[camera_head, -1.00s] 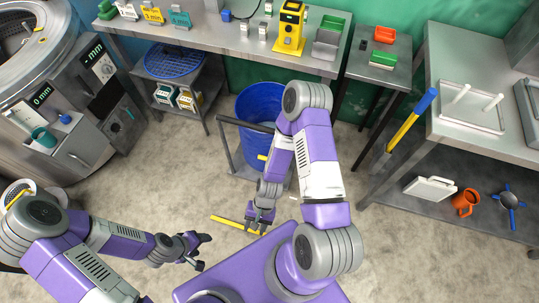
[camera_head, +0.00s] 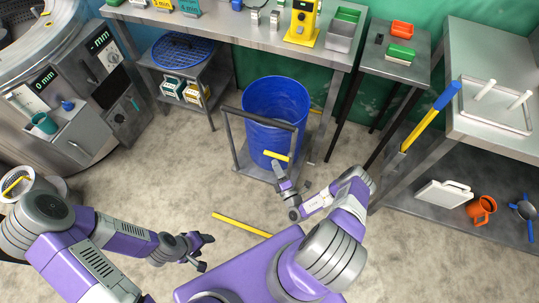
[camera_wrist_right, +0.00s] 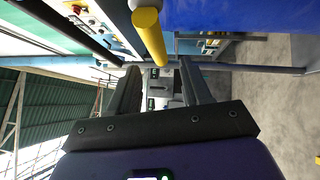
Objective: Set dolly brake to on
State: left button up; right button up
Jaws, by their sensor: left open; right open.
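The dolly (camera_head: 232,139) is a grey frame with an upright push handle, and it carries a blue drum (camera_head: 275,100). A short yellow lever (camera_head: 276,155), which looks like the dolly brake, sticks out at its front. My right gripper (camera_head: 279,169) is just below the lever in the head view. In the right wrist view the lever (camera_wrist_right: 149,38) shows large, ahead of the open, empty fingers (camera_wrist_right: 158,75). I cannot tell whether it touches them. My left gripper (camera_head: 205,251) is open and empty over the floor at the lower left, away from the dolly.
A yellow strip (camera_head: 240,224) lies on the floor in front of the dolly. A small table (camera_head: 397,67) and a steel bench (camera_head: 480,125) stand right. The floor between is mostly clear.

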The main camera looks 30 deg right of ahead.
aim_at(269, 154)
jog(key=w, duration=0.2)
jog(key=w+b, duration=0.1)
jog(key=w, duration=0.1)
jog(key=w+r, duration=0.1)
jog(key=w, duration=0.1)
jog(key=shift+w+d, duration=0.15)
jog(key=shift+w, duration=0.25)
grip_shut()
